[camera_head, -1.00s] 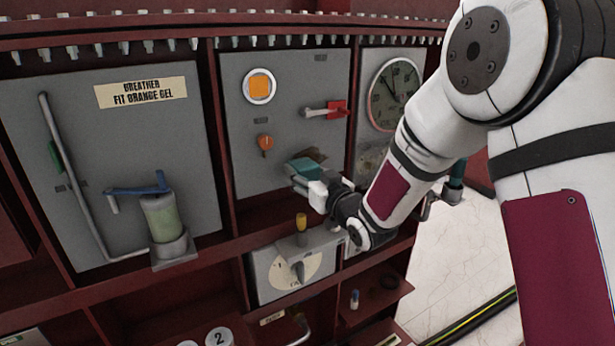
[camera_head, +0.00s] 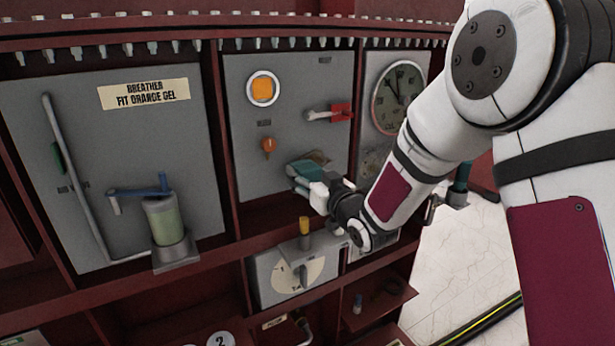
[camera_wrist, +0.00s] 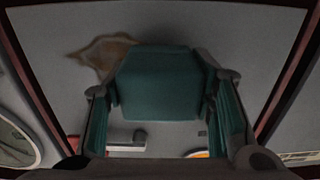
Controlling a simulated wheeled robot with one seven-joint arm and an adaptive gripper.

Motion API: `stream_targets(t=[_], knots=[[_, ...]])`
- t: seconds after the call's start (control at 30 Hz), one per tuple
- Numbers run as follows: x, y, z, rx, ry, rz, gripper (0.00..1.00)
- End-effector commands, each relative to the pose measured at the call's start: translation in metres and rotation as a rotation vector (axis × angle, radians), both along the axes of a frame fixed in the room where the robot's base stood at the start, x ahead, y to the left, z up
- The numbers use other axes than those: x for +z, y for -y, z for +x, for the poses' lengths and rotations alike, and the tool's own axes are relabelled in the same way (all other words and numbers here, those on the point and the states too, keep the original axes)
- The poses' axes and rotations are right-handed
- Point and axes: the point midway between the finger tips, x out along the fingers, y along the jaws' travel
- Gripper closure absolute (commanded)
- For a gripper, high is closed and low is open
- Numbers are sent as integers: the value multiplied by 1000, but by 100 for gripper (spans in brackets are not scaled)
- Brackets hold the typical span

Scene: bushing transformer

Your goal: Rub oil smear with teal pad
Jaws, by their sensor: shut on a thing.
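My gripper (camera_head: 313,184) is shut on the teal pad (camera_head: 304,168) in front of the middle grey panel, low on its right side. In the wrist view the teal pad (camera_wrist: 160,85) sits between the two fingers, facing the panel. The oil smear (camera_wrist: 103,55) is a brown patch on the panel, showing at the upper left of the pad; the pad may cover part of it. In the head view a bit of the brown smear (camera_head: 321,158) shows just above the pad. I cannot tell whether the pad touches the panel.
A dial gauge (camera_head: 398,97) is to the right. A box with a yellow-topped knob (camera_head: 304,227) stands below.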

Motion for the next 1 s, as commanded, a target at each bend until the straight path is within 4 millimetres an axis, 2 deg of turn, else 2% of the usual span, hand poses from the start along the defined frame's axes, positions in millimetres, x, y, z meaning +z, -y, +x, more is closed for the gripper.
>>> stream_targets(t=[0.67,1.0], knots=[[1,-5,9,0,1,1,73],[0,14,21,-2,2,0,73]])
